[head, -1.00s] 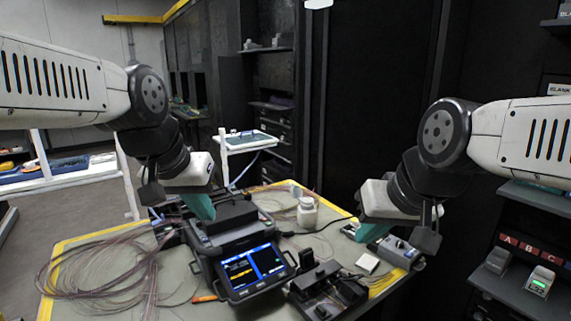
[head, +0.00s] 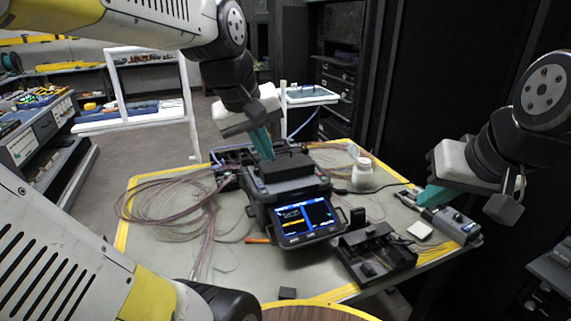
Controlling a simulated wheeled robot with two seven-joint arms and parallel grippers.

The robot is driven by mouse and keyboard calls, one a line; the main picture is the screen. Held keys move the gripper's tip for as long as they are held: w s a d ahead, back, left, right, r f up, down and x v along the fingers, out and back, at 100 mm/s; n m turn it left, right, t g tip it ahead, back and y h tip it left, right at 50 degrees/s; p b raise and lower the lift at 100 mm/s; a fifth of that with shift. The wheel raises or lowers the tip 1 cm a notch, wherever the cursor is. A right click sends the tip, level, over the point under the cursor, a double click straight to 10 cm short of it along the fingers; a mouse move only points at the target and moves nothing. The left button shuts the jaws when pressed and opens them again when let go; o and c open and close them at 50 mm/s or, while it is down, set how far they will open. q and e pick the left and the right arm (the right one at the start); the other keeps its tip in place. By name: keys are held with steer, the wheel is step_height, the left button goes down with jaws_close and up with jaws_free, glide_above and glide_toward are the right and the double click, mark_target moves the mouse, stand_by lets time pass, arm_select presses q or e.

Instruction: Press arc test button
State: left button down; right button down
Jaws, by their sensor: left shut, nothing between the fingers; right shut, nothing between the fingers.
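The fusion splicer (head: 287,202) stands on the table, a dark box with a lit blue-and-yellow screen (head: 306,218) facing me. The arc test button cannot be made out at this size. My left gripper (head: 268,157) has teal fingers, is shut and empty, and points down at the splicer's top cover; I cannot tell whether it touches. My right gripper (head: 424,201) is shut and empty, above the right part of the table by a grey device (head: 452,223).
Loose fibres (head: 172,208) lie left of the splicer. A black tool tray (head: 374,252), a white bottle (head: 362,173) and a white square (head: 420,230) are on the right.

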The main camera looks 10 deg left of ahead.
arm_select(q)
steer(key=w+a+f+n+g+y, duration=0.15)
steer(key=w+a+n, duration=0.25)
steer(key=w+n, duration=0.75)
steer(key=n+g, duration=0.3)
steer(key=n, duration=0.6)
glide_above(262, 186)
step_height(262, 186, down, 7)
steer(key=shift+f+m, duration=0.2)
steer(key=shift+m, duration=0.05)
step_height(262, 186, down, 14)
